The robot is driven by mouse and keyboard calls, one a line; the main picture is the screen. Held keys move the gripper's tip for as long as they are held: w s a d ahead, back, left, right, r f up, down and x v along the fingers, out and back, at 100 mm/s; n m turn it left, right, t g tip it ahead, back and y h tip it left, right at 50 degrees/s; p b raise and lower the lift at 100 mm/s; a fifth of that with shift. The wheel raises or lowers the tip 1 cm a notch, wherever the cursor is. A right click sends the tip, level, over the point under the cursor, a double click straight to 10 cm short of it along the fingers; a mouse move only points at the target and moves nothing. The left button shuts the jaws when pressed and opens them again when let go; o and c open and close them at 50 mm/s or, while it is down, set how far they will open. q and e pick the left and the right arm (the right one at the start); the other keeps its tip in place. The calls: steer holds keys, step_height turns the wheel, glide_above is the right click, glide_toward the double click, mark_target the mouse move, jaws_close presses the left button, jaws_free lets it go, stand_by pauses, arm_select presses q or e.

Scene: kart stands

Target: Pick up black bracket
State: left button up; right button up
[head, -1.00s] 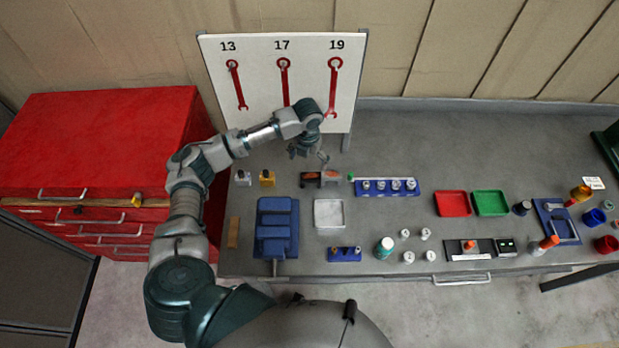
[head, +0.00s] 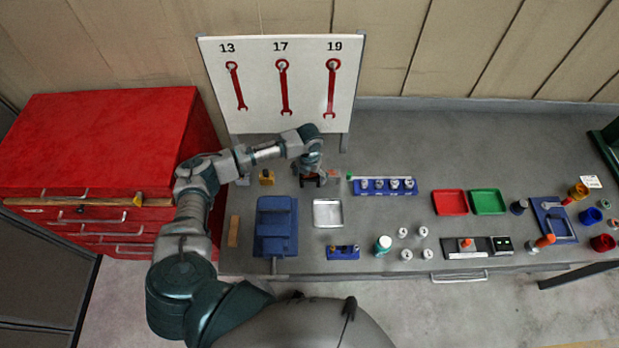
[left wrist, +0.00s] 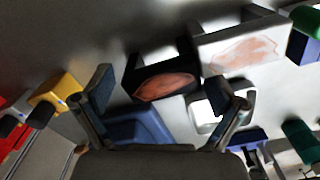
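The black bracket (left wrist: 152,64) with a reddish-brown patch lies ahead of my left gripper (left wrist: 163,106) in the left wrist view. It appears between the two spread fingertips. No contact with it shows. In the head view my left gripper (head: 312,178) hangs over the bracket's spot on the bench and hides most of it. My left gripper is open and empty. My right gripper is not in view.
A grey-white bracket (left wrist: 243,46) with a similar patch stands right beside the black one. A yellow block (head: 267,177) is to the left. A blue holder (head: 385,193), blue vise (head: 276,228) and metal tray (head: 328,225) are nearby. The wrench board (head: 258,90) stands behind.

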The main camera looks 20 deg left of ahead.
arm_select(q)
steer(key=shift+d, duration=0.1)
steer(key=c, duration=1.2)
